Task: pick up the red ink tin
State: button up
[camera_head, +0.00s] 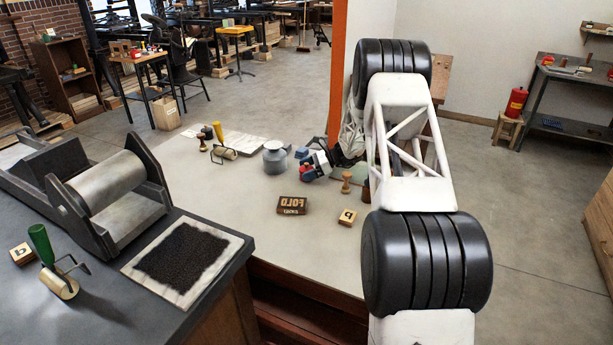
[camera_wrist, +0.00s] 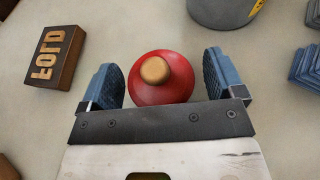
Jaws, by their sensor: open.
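The red ink tin (camera_wrist: 181,83) shows in the wrist view as a round red body with a gold-brown knob on top. It sits between the two blue fingers of my gripper (camera_wrist: 160,64), which are open, one on each side. The tin's near edge is hidden by my gripper's dark bar. In the head view my gripper (camera_head: 307,161) is low over the table, with a small part of the red tin (camera_head: 308,174) showing beside it.
A dark FOLD block (camera_wrist: 55,57) lies left of my gripper in the wrist view. A grey can (camera_wrist: 224,9) stands beyond the right finger. Blue ridged pieces (camera_wrist: 308,66) lie at right.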

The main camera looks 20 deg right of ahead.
jog(key=c, duration=1.2)
jog(key=shift+r, duration=0.2)
notch_tip(320, 180, up, 10)
jog(key=shift+f, duration=0.15)
dwell(0.4)
